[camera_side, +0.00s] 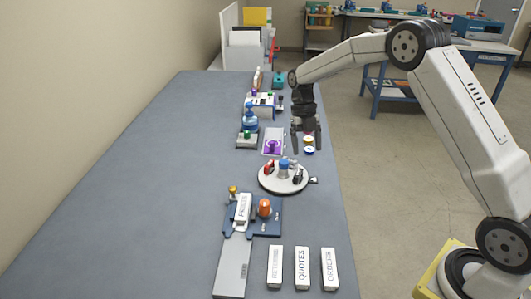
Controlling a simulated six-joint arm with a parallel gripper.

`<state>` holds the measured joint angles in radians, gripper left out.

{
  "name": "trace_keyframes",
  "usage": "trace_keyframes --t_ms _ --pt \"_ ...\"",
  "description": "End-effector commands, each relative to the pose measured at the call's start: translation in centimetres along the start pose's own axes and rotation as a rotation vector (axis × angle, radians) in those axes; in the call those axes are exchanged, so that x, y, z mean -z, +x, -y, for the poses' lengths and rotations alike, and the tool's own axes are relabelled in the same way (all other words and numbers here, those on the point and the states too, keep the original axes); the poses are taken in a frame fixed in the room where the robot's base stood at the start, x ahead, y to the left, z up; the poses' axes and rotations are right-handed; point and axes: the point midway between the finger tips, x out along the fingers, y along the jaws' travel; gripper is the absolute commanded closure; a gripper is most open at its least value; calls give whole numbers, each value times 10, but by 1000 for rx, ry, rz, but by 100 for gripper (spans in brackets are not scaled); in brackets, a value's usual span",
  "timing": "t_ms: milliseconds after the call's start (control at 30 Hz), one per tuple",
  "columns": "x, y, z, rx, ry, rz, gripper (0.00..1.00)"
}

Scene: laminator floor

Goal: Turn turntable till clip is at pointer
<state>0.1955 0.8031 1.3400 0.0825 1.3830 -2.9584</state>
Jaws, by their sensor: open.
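The turntable (272,186) is a round white disc on the grey bench. A blue knob-like part (284,166) stands near its middle. Small red and dark pieces sit on the disc, one at the left (268,169) and one at the right (297,176); I cannot tell which is the clip. A small dark piece at the disc's right edge looks like the pointer (314,180). My gripper (306,145) points down behind the turntable, open and apart from it, with nothing visibly held.
A blue fixture (268,226) with an orange knob (264,208) and a white labelled block (242,208) stands in front. Three labelled white blocks (302,268) lie nearer. A purple-knobbed plate (272,147) and other fixtures stand behind. The bench's left side (150,190) is clear.

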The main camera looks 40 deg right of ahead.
Motion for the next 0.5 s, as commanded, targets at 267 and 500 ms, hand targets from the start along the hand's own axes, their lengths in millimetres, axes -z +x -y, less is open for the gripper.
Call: trace_keyframes --t_ms 267,500 --pt "25 -2 7 0 0 1 17" --pt "39 -2 10 0 0 1 17"
